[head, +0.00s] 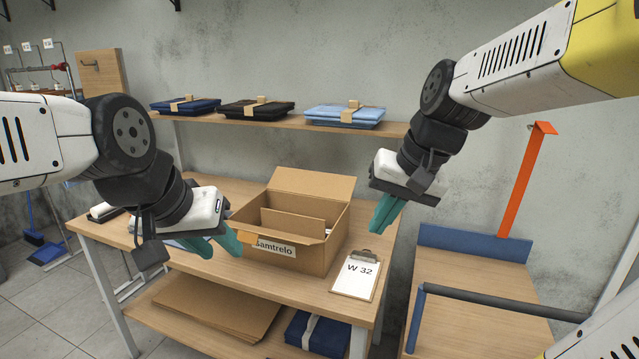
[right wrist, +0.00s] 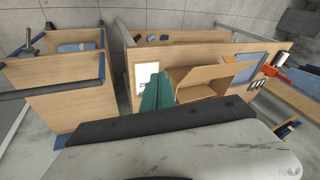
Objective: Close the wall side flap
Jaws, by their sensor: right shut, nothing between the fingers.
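An open cardboard box (head: 315,257), labelled on its front, stands on the wooden table. Its wall side flap (head: 312,184) stands raised along the back edge. An inner brown panel (head: 293,222) shows inside the opening; I cannot tell whether it is a flap. The box also shows in the right wrist view (right wrist: 205,85). My left gripper (head: 212,248) is by the box's front left corner, its teal fingers apart; whether it touches the box is unclear. My right gripper (head: 385,212) is shut and empty, raised to the right of the box; its fingers also show in the right wrist view (right wrist: 157,92).
A clipboard (head: 357,275) marked W 32 lies right of the box. A wall shelf (head: 285,124) with folded clothes runs behind the table. An orange post (head: 526,180) and a lower wooden surface (head: 470,285) with a blue edge are at the right.

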